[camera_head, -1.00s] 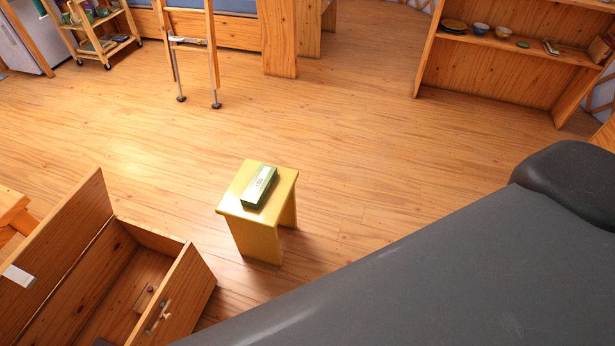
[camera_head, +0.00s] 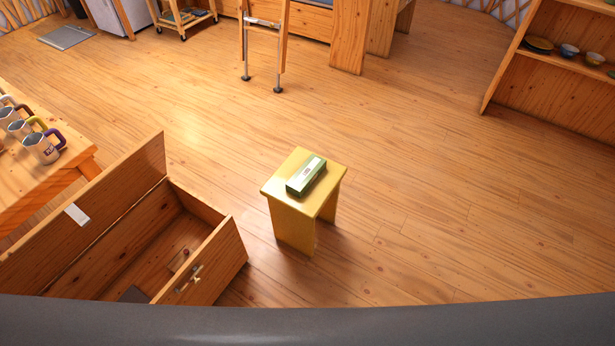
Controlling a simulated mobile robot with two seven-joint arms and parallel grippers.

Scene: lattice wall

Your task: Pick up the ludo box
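A green box with a pale label on its top, which looks like the ludo box (camera_head: 306,176), lies flat on a small yellow stool (camera_head: 279,187). The stool stands on the wooden floor near the middle of the view. Neither of my grippers shows in the head view. Nothing covers the box.
An open wooden chest (camera_head: 100,205) with its lid raised stands left of the stool. A wooden table (camera_head: 40,180) with several mugs is at the left edge. A shelf (camera_head: 560,105) stands at the upper right. The floor right of and behind the stool is clear.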

